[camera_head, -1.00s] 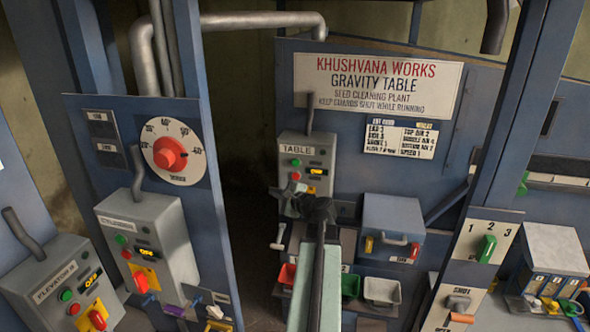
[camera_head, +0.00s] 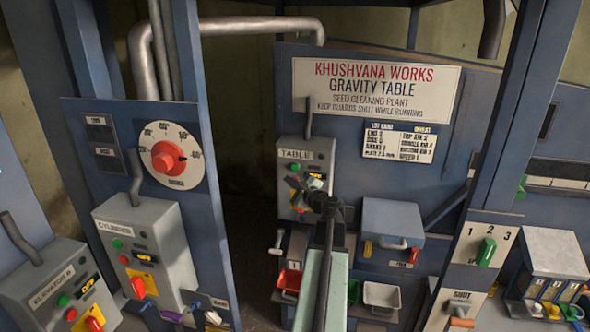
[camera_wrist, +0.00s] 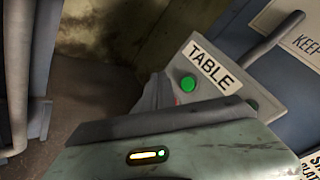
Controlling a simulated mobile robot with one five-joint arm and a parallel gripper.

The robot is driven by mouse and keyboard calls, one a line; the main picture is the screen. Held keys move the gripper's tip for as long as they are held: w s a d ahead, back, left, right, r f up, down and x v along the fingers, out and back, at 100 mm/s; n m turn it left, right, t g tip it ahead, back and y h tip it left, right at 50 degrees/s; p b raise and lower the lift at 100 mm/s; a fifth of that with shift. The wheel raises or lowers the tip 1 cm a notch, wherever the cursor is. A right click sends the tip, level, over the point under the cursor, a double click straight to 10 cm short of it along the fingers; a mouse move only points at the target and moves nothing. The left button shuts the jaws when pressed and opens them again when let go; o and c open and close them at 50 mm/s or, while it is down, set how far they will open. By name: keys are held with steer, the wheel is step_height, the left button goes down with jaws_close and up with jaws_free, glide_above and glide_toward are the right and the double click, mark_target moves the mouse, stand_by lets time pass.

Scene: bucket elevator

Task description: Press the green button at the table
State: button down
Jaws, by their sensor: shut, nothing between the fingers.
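The grey TABLE control box (camera_head: 321,155) stands at the middle of the head view, on the blue gravity table machine. Its green button (camera_head: 295,167) shows small at the upper left of its face, under the TABLE label. In the wrist view the green button (camera_wrist: 188,83) is clear, beside the tilted TABLE label (camera_wrist: 215,68). My gripper (camera_head: 299,184) is shut and empty in front of the box's lower face, just below the green button in the picture. It hides most of the controls there. Contact with the box cannot be told.
The CYLINDER box (camera_head: 175,235) and ELEVATOR box (camera_head: 35,285) stand at the left, with their own green buttons. A dial (camera_head: 172,158) is above them. A grey-blue box with a handle (camera_head: 392,215) is right of my gripper. A dark gap (camera_head: 245,220) lies left of the TABLE box.

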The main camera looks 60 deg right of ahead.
mark_target(295, 171)
steer(key=d, duration=0.1)
steer(key=w+d, duration=0.1)
steer(key=d, duration=0.3)
steer(key=shift+w+d, duration=0.25)
steer(key=shift+w, duration=0.15)
stand_by(1.5)
steer(key=shift+w+d, duration=0.1)
steer(key=shift+d, duration=0.3)
steer(key=shift+w+d, duration=0.15)
steer(key=shift+d, duration=0.3)
stand_by(0.7)
steer(key=shift+a, duration=0.1)
steer(key=shift+s+a, duration=0.25)
steer(key=shift+a, duration=0.5)
steer(key=a, duration=0.1)
steer(key=s+a, duration=0.1)
steer(key=a, duration=0.2)
steer(key=shift+s+a, duration=0.3)
steer(key=shift+a, duration=0.1)
